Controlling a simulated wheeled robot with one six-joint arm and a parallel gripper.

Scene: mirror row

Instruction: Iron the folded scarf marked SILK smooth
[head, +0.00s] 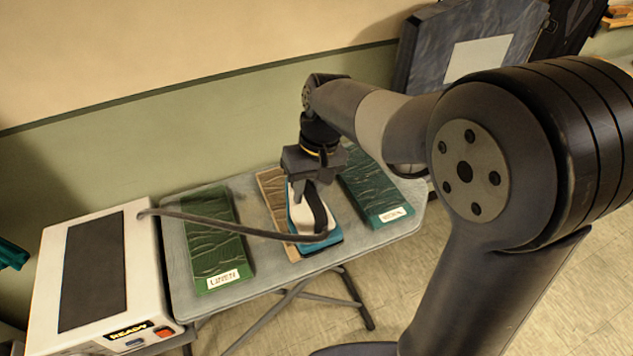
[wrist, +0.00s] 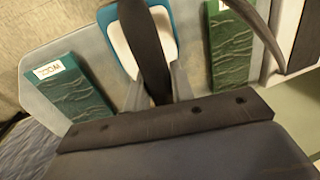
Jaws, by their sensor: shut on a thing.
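My gripper (head: 308,178) is shut on the dark handle of a white and blue iron (head: 325,238). The iron also shows in the wrist view (wrist: 119,44), its handle between my fingers. The iron is over the brown wrinkled scarf (head: 272,190), the middle one on the board. It hides much of this scarf, and no label shows on it. Whether its sole touches the cloth I cannot tell. A green wrinkled scarf (head: 213,238) marked LINEN lies to the left. A teal-green wrinkled scarf (head: 368,190) lies to the right; its label seems to read WOOL in the wrist view (wrist: 75,90).
The scarves lie on a grey ironing board (head: 175,255). A white steam station (head: 142,262) showing READY stands at the board's left end. A dark cord (head: 225,227) runs from it across the LINEN scarf to the iron. A green wall (head: 200,125) stands close behind.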

